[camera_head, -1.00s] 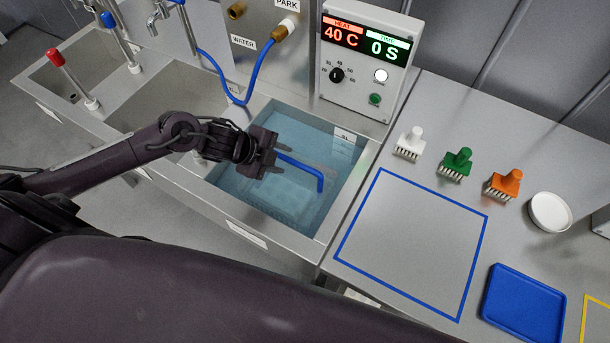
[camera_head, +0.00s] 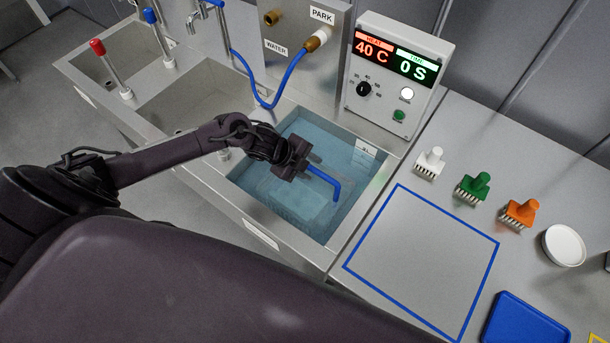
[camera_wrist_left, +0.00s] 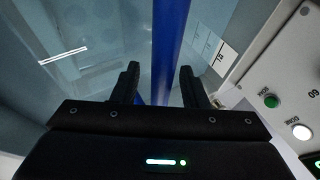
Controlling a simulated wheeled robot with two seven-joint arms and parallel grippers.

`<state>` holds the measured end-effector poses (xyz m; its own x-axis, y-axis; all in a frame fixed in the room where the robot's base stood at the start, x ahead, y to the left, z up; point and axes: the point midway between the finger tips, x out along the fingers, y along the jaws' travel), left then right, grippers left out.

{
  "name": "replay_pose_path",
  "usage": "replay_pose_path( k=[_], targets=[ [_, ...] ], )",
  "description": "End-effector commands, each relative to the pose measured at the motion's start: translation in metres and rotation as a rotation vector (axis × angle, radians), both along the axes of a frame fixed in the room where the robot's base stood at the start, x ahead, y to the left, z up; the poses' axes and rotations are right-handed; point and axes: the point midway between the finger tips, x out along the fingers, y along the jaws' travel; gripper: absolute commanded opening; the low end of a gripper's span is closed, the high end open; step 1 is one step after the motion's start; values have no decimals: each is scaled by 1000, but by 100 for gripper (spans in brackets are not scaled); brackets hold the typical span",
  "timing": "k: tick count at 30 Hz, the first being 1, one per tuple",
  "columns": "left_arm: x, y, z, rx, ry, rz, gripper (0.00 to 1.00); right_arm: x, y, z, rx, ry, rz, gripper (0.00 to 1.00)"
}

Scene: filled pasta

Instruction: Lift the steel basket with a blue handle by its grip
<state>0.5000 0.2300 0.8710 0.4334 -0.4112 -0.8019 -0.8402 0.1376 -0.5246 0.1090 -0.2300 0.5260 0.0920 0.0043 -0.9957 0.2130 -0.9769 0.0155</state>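The steel basket (camera_head: 285,198) sits under water in the right-hand basin and looks blurred through it. Its blue handle (camera_head: 328,180) rises above the water and bends down at its right end. My left gripper (camera_head: 311,168) is at the handle's left part and hides some of it. In the left wrist view, the handle (camera_wrist_left: 169,40) runs between the two fingers of my left gripper (camera_wrist_left: 160,72). The fingers are apart, with a visible gap on either side of the handle. My right gripper is not in view.
The basin's steel rim (camera_head: 355,222) surrounds the water. A control box (camera_head: 395,75) reading 40 C and 0 S stands behind it. A blue hose (camera_head: 285,82) hangs at the back. Right are several stamps, a white dish (camera_head: 563,245) and a blue-outlined clear area (camera_head: 425,255).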

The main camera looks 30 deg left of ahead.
Motion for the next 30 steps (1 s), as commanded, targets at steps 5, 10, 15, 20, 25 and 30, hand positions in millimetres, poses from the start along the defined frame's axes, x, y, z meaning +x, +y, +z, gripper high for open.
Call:
replay_pose_path(
  k=[5, 10, 15, 20, 25, 30],
  targets=[
    [0, 0, 0, 1, 0, 1, 36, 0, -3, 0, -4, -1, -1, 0],
    [0, 0, 0, 1, 0, 1, 14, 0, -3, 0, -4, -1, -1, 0],
    [0, 1, 0, 1, 0, 1, 0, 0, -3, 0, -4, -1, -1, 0],
    [0, 1, 0, 1, 0, 1, 0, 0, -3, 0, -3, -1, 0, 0],
    [0, 1, 0, 1, -1, 0, 0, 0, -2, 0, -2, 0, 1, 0],
    [0, 1, 0, 1, -1, 0, 0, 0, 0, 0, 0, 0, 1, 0]
  ],
)
